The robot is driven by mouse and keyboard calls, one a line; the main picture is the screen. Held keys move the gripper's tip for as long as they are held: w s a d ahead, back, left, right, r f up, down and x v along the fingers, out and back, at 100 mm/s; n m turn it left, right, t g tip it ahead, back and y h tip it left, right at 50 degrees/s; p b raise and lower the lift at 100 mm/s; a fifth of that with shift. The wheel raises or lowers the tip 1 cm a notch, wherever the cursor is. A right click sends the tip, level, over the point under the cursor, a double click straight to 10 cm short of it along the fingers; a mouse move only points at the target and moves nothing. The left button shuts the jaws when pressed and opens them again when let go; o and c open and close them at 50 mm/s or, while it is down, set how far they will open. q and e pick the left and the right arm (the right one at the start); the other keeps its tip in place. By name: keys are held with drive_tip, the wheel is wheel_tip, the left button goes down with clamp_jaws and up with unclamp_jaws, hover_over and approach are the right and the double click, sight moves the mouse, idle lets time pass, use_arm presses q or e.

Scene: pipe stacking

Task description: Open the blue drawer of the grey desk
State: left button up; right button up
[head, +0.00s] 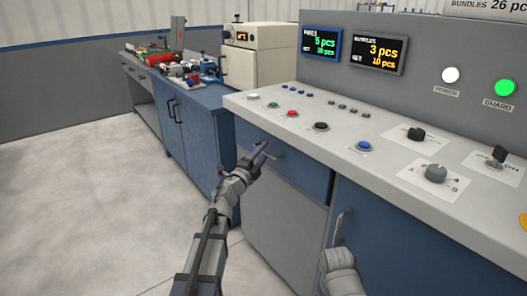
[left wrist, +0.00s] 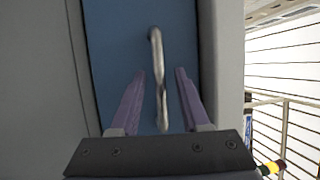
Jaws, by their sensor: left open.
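The grey desk (head: 300,110) stands on the right in the head view, with a long control top. The blue drawer (head: 308,177) is under its top at the left end, and its front looks flush with the desk. My left gripper (head: 262,151) is at the drawer's handle (head: 275,155). In the left wrist view, the metal handle (left wrist: 156,55) runs between the two purple fingers of my open left gripper (left wrist: 160,75), with a gap on each side. The blue drawer front (left wrist: 118,50) lies behind it. My right gripper is not in view.
A blue door (head: 375,240) with an upright handle (head: 338,228) is right of a grey panel (head: 285,225). Buttons and knobs (head: 436,173) cover the desk top. A blue cabinet (head: 195,125) with several parts on it stands left. The floor (head: 90,170) is clear.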

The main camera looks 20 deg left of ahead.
use_arm(q)
drive_tip(key=shift+w+d, duration=0.1)
drive_tip(key=shift+w, duration=0.2)
drive_tip(key=shift+c, duration=0.4)
clamp_jaws()
idle(0.8)
